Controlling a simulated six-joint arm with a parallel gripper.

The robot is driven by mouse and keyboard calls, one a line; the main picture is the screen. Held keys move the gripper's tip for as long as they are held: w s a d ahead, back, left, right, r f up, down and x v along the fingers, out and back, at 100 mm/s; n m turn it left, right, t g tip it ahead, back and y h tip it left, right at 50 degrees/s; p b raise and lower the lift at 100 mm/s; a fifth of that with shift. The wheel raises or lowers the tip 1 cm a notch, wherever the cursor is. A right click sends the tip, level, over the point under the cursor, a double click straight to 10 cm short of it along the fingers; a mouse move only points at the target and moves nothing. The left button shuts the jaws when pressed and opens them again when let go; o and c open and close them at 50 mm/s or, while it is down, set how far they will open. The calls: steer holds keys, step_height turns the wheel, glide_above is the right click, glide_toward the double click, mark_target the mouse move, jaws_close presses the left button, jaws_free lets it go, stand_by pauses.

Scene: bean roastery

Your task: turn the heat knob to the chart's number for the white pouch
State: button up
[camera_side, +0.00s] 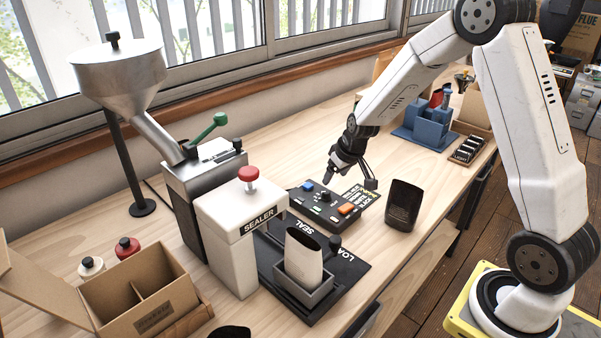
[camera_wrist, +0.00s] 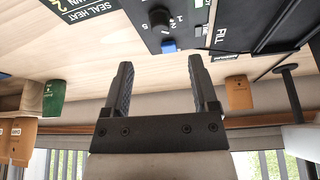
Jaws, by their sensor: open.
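The white pouch (camera_side: 304,258) stands upright in a dark holder on the sealer's loading plate. The black heat knob (camera_side: 324,197) is on the dark control panel, between a blue button (camera_side: 307,186) and an orange button (camera_side: 346,209). In the wrist view the knob (camera_wrist: 160,18) has small numbers beside it; its setting is too small to read. The seal heat chart (camera_side: 362,196) lies at the panel's right; its white line is not legible. My gripper (camera_side: 350,179) is open and empty above the panel's back edge, apart from the knob.
The white sealer (camera_side: 241,238) stands left of the panel. A dark pouch (camera_side: 404,205) stands upright to its right. A blue rack (camera_side: 428,125) stands farther back. A cardboard box (camera_side: 138,292) is front left. Wood between the panel and the window is clear.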

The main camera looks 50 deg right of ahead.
mark_target(326, 192)
steer(key=w+n+g, duration=0.1)
steer(key=w+a+n+g, duration=0.1)
steer(key=w+a+f+n+g, duration=0.1)
steer(key=n, duration=0.1)
steer(key=shift+w+f+y, duration=0.1)
steer(key=shift+w+y, duration=0.15)
steer(key=shift+y, duration=0.05)
steer(key=shift+w+n+g, duration=0.3)
steer(key=shift+n+g, duration=0.1)
steer(key=shift+n, duration=0.2)
steer(key=shift+w+n+g+h, duration=0.65)
steer(key=shift+n+g+h, duration=0.05)
steer(key=shift+n+g, duration=0.5)
steer(key=shift+w+d+r+n+g+h, duration=0.15)
steer(key=shift+w+r+n+g+h, duration=0.15)
steer(key=shift+r+n+g+h, duration=0.5)
steer(key=shift+f, duration=0.25)
steer(key=shift+x, duration=3.85)
steer(key=shift+s, duration=0.1)
jaws_close()
